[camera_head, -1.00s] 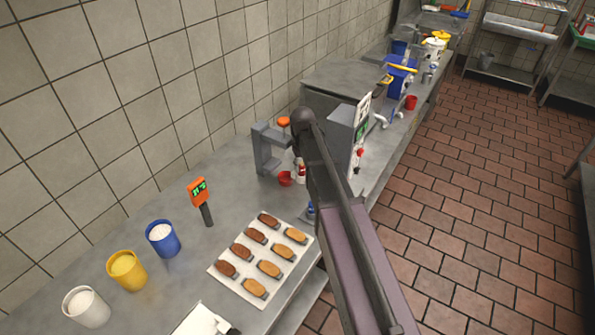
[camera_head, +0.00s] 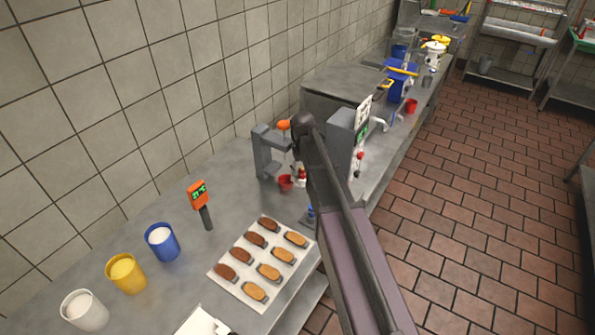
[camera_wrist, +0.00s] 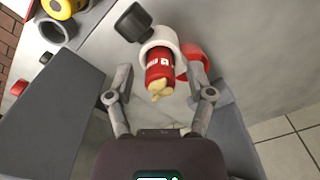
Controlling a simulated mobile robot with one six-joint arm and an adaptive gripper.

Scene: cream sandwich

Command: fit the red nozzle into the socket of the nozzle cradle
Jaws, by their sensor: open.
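A red cylinder (camera_wrist: 159,72) with white markings and a pale cream-coloured tip, which looks like the red nozzle, shows in the wrist view with a white ring (camera_wrist: 161,38) around its far part. It also shows small in the head view (camera_head: 300,177). My gripper (camera_wrist: 160,82) is open, one finger on each side of the red cylinder, with visible gaps. A grey bracket-like stand (camera_head: 264,152), perhaps the nozzle cradle, rises from the counter beside my arm. I cannot make out its socket. My arm hides much of this area in the head view.
A red cup (camera_head: 286,183) stands close by. A grey machine (camera_head: 340,140) is right of my arm. A tray (camera_head: 218,271) of browned pieces, an orange-headed thermometer (camera_head: 198,193) and several cups line the counter's near part. A tiled wall bounds the back.

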